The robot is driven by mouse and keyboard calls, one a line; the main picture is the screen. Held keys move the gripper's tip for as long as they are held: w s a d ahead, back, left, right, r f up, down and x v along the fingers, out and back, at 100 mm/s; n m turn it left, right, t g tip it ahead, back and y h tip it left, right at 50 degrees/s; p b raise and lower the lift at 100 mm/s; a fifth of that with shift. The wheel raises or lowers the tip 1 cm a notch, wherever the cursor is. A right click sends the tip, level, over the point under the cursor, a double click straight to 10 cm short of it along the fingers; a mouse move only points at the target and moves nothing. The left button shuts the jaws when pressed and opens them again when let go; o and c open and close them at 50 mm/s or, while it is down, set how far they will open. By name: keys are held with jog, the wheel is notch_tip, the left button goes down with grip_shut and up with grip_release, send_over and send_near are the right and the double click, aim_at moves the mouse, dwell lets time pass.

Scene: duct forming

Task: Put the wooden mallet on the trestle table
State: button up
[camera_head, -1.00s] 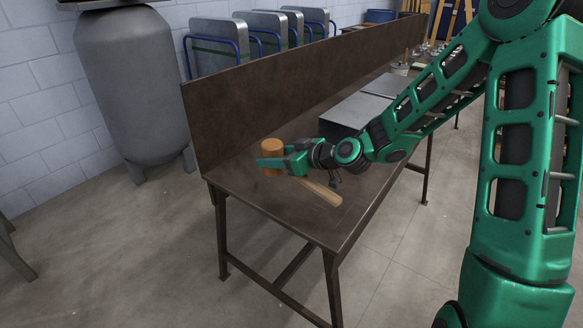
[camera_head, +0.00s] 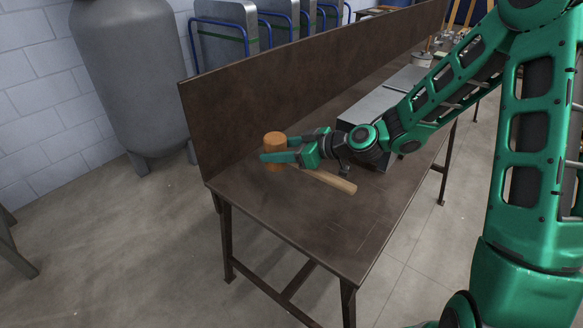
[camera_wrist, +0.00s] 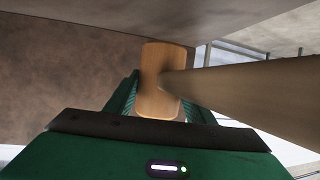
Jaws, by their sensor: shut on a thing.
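The wooden mallet (camera_head: 275,143) has an orange-brown round head and a pale handle. My gripper (camera_head: 273,157) is shut on the mallet's head, at the near left end of a dark brown bench with a tall back panel. The handle slants down to the right, close over the bench top; I cannot tell whether it touches. In the wrist view the mallet's head (camera_wrist: 157,80) sits between my green fingers (camera_wrist: 155,100), and the handle runs off to the right. I cannot make out which thing is the trestle table.
The dark bench (camera_head: 325,230) has bare top at its near end. A grey metal box (camera_head: 365,121) stands on it behind my wrist.

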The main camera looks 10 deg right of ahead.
jog(key=d+f, duration=0.1)
jog(key=d, duration=0.1)
jog(key=d+f, duration=0.1)
jog(key=shift+w+d+f, duration=0.1)
jog(key=shift+d, duration=0.25)
jog(key=shift+f, duration=2)
jog(key=o, duration=1.5)
jog(key=v, duration=1.2)
jog(key=shift+f, duration=0.1)
